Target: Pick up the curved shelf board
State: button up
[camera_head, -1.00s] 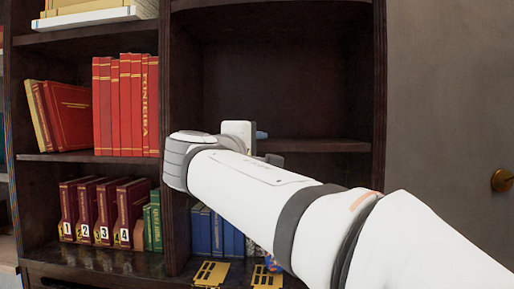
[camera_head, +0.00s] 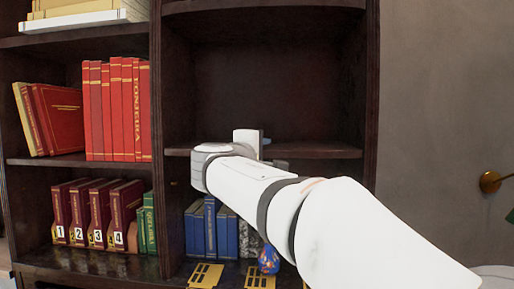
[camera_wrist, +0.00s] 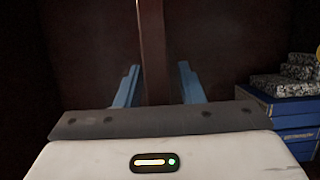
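The curved shelf board (camera_head: 315,151) is a dark brown board across the middle of the right bay of the bookcase. Its top looks bare. In the wrist view the board (camera_wrist: 153,50) shows as an upright brown strip between the two blue fingers of my gripper (camera_wrist: 158,85). The fingers are apart, with a dark gap on each side of the board, and I see no contact. In the head view my wrist hides part of the board, and one blue fingertip shows just above it.
Blue books (camera_head: 211,228) stand below the board, with a colourful round object (camera_head: 268,260) beside them. The space above the board is empty. A brass knob (camera_head: 490,181) is at the right.

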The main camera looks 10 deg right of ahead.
grip_shut()
dwell(1.0)
jog(key=shift+r, duration=0.1)
